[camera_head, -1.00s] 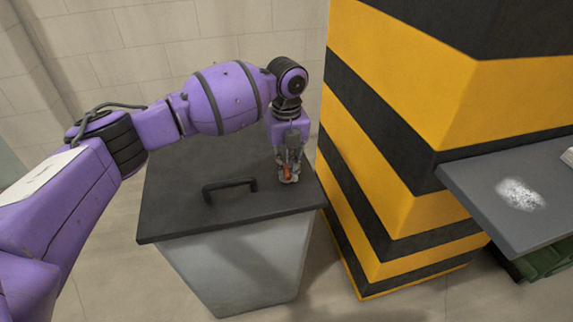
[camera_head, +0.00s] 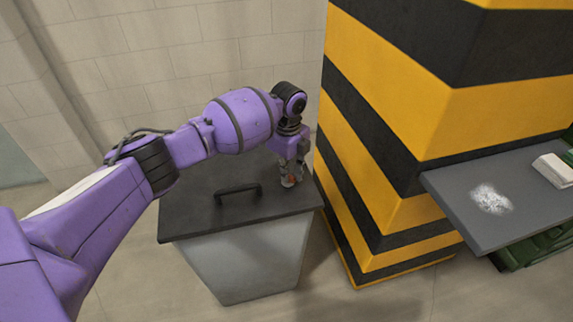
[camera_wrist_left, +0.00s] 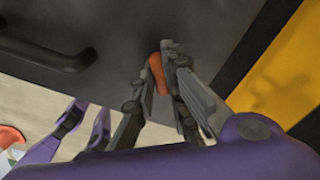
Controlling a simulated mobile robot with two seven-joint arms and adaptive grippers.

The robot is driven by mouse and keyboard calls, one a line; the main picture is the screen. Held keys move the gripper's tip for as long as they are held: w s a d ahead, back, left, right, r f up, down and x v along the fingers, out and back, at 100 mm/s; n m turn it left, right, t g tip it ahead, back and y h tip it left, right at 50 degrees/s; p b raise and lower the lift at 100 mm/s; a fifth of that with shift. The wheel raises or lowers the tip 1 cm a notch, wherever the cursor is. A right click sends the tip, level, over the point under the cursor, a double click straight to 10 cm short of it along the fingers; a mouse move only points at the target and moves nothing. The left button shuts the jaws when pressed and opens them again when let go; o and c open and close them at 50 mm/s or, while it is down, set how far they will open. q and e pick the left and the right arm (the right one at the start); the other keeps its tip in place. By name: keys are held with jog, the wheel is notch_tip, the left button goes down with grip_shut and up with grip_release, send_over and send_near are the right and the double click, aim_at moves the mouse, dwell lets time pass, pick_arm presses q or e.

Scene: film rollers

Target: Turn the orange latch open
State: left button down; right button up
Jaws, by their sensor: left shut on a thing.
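The orange latch (camera_wrist_left: 158,74) is on the dark lid (camera_head: 185,215) of a grey bin, near the lid's right side. My left gripper (camera_head: 290,183) comes down on it from above. In the left wrist view my left gripper (camera_wrist_left: 163,60) has its two fingers on either side of the latch, shut on it. The lid lies flat on the bin. My right gripper is not in view.
A black handle (camera_head: 238,194) stands on the lid, left of the gripper. A yellow-and-black striped pillar (camera_head: 400,130) rises close to the right of the bin. A grey shelf (camera_head: 500,225) with a white patch and a pale block (camera_head: 553,170) juts out further right.

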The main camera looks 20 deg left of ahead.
pick_arm(q)
jog(key=shift+r+n+p, duration=0.35)
jog(key=shift+n+p, duration=0.3)
jog(key=shift+n, duration=0.35)
jog(key=n+p, duration=0.2)
jog(key=n, duration=0.1)
jog(key=shift+f+n, duration=0.1)
jog(key=shift+n, duration=0.2)
jog(key=shift+n+p, duration=0.3)
jog(key=shift+n, duration=0.5)
jog(key=shift+f+n+p, duration=0.1)
jog(key=shift+n+p, duration=0.2)
jog(key=shift+n, duration=0.8)
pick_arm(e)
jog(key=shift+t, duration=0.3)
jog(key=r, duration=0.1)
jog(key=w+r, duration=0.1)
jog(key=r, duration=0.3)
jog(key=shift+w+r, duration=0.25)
pick_arm(q)
jog(key=shift+f, duration=0.1)
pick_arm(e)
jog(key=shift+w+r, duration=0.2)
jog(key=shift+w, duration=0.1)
pick_arm(q)
jog(key=c, duration=1.8)
grip_release()
jog(key=shift+o, duration=0.2)
